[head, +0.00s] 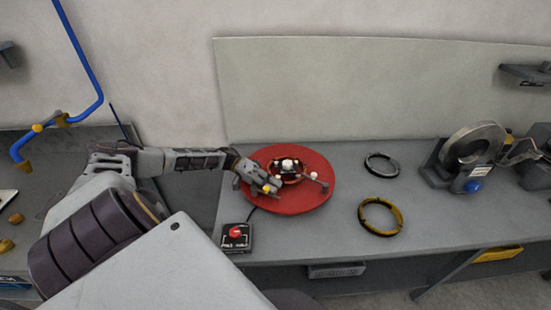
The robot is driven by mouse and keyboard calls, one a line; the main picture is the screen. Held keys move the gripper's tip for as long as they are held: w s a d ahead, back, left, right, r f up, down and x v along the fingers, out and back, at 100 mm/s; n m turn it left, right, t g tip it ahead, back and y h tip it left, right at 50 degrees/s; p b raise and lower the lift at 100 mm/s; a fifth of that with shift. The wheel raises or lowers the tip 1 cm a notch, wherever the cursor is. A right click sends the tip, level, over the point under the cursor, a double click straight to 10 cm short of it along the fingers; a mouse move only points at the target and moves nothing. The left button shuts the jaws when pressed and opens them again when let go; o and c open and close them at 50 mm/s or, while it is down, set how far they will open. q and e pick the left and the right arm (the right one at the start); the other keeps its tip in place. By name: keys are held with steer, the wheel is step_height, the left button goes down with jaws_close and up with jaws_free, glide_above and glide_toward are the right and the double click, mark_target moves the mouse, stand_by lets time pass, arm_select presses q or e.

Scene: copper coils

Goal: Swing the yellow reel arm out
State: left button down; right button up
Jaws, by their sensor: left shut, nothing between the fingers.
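A round red turntable (305,200) lies on the grey bench. A reel hub with a white top (288,164) stands at its middle, with a copper-coloured ring around it. A yellow knob (266,189), probably on the yellow reel arm, shows at the hub's left front; the arm itself is mostly hidden by my gripper. Another arm with a pale knob (314,175) points right. My left gripper (262,184) is shut and empty, low over the turntable's left part, close to the yellow knob. I cannot tell whether it touches. My right gripper is out of view.
A control box with a red button (236,232) sits at the bench's front left. A dark ring coil (382,165) and a yellow ring coil (380,216) lie right of the turntable. A machine with a grey coil (473,145) stands farther right. The bench between is clear.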

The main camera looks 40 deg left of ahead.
arm_select(q)
steer(key=shift+s+d, duration=0.15)
steer(key=shift+s, duration=0.05)
steer(key=shift+g, duration=0.3)
steer(key=shift+s+d+m+g+b, duration=0.15)
steer(key=shift+d+m+g+b, duration=0.05)
steer(key=shift+m+g+b, duration=0.25)
steer(key=shift+m+g, duration=0.25)
steer(key=shift+s, duration=0.1)
steer(key=shift+r, duration=0.1)
